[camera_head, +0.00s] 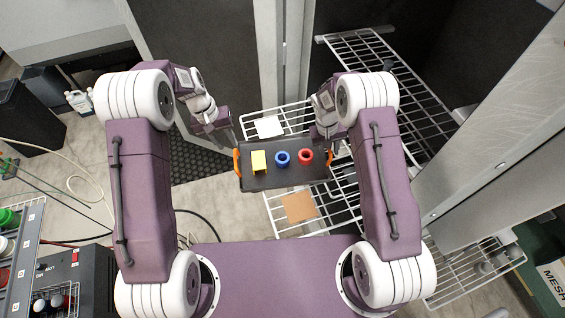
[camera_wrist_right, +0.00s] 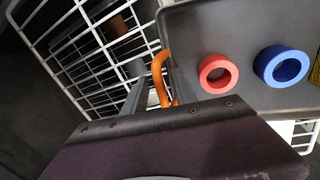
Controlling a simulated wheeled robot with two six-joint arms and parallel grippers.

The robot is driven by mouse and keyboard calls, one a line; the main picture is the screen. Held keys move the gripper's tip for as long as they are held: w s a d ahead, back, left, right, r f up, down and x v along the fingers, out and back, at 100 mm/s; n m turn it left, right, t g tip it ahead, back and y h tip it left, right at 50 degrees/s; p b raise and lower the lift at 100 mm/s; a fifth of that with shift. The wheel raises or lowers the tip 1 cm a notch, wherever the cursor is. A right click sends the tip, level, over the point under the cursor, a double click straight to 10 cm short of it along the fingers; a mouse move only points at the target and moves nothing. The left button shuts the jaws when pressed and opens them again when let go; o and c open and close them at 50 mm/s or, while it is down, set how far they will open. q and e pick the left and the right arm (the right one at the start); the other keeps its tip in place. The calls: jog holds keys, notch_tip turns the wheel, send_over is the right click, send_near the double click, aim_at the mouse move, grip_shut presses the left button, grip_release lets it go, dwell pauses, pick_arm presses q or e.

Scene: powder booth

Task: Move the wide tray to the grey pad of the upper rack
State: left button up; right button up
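The wide tray (camera_head: 287,181) is dark, with an orange handle at each end. It carries a yellow block (camera_head: 259,162), a blue ring (camera_head: 283,159) and a red ring (camera_head: 305,156). It hangs level-looking above the wire racks. My left gripper (camera_head: 234,145) is at the left handle (camera_head: 237,163) and appears shut on it, though its fingertips are small here. My right gripper (camera_wrist_right: 158,90) is at the right handle (camera_wrist_right: 157,72), which lies between its fingers. A pale grey pad (camera_head: 269,126) lies on a wire rack just beyond the tray.
A tan pad (camera_head: 298,207) lies on wire shelving nearer to me. Another wire rack (camera_head: 385,70) extends at the upper right, beside a dark booth panel. A metal post (camera_head: 283,60) stands behind the pale pad. A wide grey beam (camera_head: 490,130) slants on the right.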

pick_arm(q)
jog(key=r, duration=0.3)
jog(key=shift+a, duration=0.3)
pick_arm(e)
notch_tip(320, 180, up, 12)
jog(key=a, duration=0.2)
jog(key=shift+a+f, duration=0.15)
jog(key=shift+s, duration=0.1)
